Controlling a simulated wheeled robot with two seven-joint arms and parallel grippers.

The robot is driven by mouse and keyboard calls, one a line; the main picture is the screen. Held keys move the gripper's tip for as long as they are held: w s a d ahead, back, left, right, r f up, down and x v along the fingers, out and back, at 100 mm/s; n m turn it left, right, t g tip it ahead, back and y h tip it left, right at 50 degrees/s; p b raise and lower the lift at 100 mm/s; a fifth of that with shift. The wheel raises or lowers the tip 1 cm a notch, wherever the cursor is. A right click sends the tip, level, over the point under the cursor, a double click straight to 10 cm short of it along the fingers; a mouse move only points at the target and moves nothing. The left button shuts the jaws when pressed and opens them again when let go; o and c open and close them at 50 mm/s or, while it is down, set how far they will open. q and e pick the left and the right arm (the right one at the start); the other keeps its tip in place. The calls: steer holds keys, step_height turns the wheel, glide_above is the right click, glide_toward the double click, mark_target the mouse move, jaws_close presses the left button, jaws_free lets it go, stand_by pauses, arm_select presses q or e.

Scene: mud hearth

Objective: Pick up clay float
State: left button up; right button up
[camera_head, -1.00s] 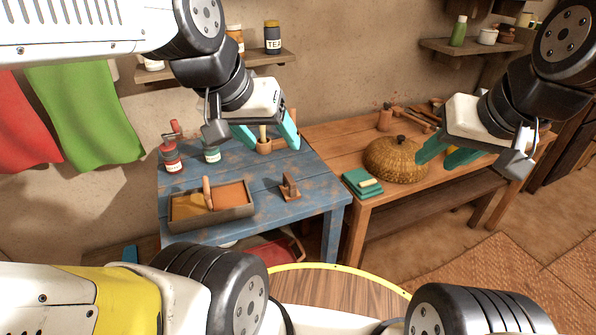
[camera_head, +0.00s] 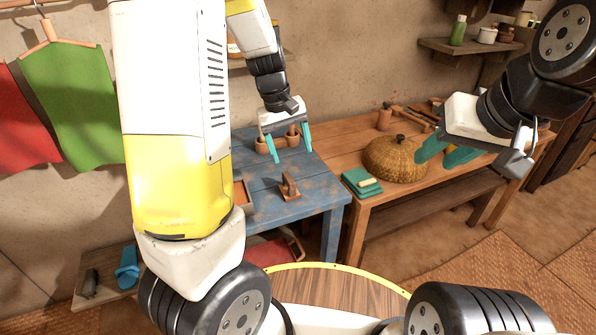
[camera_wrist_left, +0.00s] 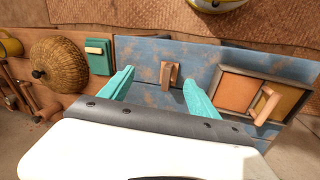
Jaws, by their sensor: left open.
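The clay float (camera_head: 289,187), a small wooden block with an upright handle, stands on the blue table (camera_head: 262,199). It also shows in the left wrist view (camera_wrist_left: 170,75), between the finger lines. My left gripper (camera_head: 290,154) is open and empty, over the back of the blue table, behind and above the float and apart from it. My right gripper (camera_head: 436,160) is open at the right of the woven basket, away from the float.
A divided tray (camera_wrist_left: 262,70) with a wooden-handled tool lies beside the float; my left arm mostly hides it in the head view. Small clay pots (camera_head: 292,137) stand near my left gripper. The wooden table at right holds the basket (camera_head: 396,160) and green stack (camera_head: 361,181).

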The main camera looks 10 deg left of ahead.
arm_select(q)
steer(key=n+g+y, duration=0.1)
steer(key=n+y, duration=0.1)
glide_toward(289, 177)
step_height(289, 177, down, 5)
steer(key=shift+w+f, duration=0.15)
step_height(289, 177, down, 8)
steer(key=shift+r, duration=0.1)
jaws_close()
steer(key=shift+r, duration=0.75)
step_height(289, 177, up, 2)
steer(key=shift+r, duration=0.15)
steer(key=s+d+r, duration=0.1)
steer(key=s+d, duration=0.3)
steer(key=s, duration=1.1)
steer(key=shift+s+d, duration=0.2)
steer(key=shift+s, duration=0.1)
steer(key=shift+r, duration=0.1)
